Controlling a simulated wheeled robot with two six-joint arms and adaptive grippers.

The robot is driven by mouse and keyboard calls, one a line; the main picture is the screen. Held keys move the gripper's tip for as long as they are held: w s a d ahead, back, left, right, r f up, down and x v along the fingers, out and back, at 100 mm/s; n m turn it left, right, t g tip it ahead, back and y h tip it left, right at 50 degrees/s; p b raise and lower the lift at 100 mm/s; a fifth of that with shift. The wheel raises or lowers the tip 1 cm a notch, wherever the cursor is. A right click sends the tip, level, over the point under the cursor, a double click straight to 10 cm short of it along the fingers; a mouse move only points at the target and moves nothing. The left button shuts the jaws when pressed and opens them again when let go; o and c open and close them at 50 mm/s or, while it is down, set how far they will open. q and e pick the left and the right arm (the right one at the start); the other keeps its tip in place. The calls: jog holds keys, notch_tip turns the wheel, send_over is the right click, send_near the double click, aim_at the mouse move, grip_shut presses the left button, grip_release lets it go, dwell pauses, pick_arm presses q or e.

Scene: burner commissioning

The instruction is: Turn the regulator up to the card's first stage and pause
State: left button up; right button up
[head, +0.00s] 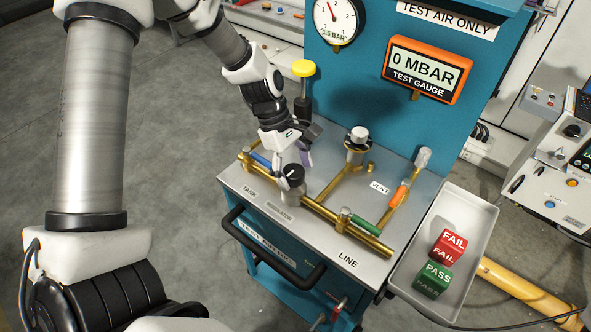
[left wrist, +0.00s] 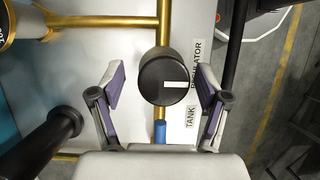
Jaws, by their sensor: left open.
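The regulator (head: 291,177) is a black-topped knob with a white mark, on the brass pipe of the test bench beside the REGULATOR label. My left gripper (head: 297,156) is at the knob. In the left wrist view the regulator knob (left wrist: 165,78) sits between the two spread fingers of my left gripper (left wrist: 160,90), with gaps on both sides. The test gauge (head: 427,70) reads 0 MBAR. The round dial (head: 337,20) above is marked 1.5 BAR. I cannot see the card. My right gripper is not in view.
A yellow-capped plunger (head: 304,69) stands behind my left gripper. Blue, green and orange valve handles lie along the pipes. A grey tray (head: 477,215) at the right holds a red FAIL block (head: 447,248) and a green PASS block (head: 433,279). A black rail (head: 275,255) runs along the bench front.

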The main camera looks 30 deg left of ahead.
pick_arm(q)
jog(key=shift+s, duration=0.15)
jog(key=shift+s+r, duration=0.1)
jog(key=shift+c, duration=1.3)
jog(key=c, duration=0.9)
jog(key=m+g+p, duration=0.1)
jog(key=m+p, duration=0.2)
jog(key=m, duration=0.1)
jog(key=shift+r, duration=0.1)
jog(key=m+g+p, duration=0.1)
jog(key=m+p, duration=0.1)
jog(key=m, duration=0.1)
jog(key=shift+g+y, duration=0.3)
jog(key=shift+y, duration=0.1)
jog(key=shift+m+g+y+p, duration=0.35)
jog(key=shift+m+p, duration=0.25)
jog(key=shift+m, duration=0.6)
jog(key=shift+f, duration=0.2)
